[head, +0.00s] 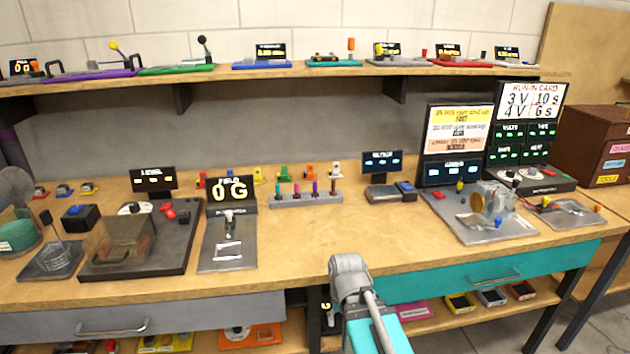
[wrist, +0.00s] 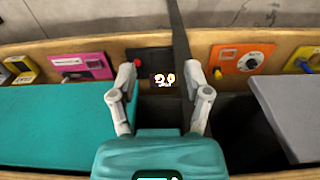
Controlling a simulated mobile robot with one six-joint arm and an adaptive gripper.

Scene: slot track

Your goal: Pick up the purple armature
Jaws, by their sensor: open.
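A grey rack (head: 306,201) stands on the workbench near the middle in the head view and holds several small upright pieces. One of them looks purple and seems to be the purple armature (head: 315,188); it is small, and its neighbours have similar dark or reddish colours. My gripper (wrist: 161,75) shows in the wrist view with its two pale fingers wide apart and nothing between them. It faces the lower shelf under the bench, well away from the rack. The armature is not in the wrist view. In the head view my arm is in front of the bench edge.
A field meter (head: 230,190) stands left of the rack and a small display (head: 382,161) to its right. A motor stand (head: 492,203) is farther right. The bench front between rack and edge is clear. A teal drawer (head: 480,281) and grey drawer (head: 150,318) lie below.

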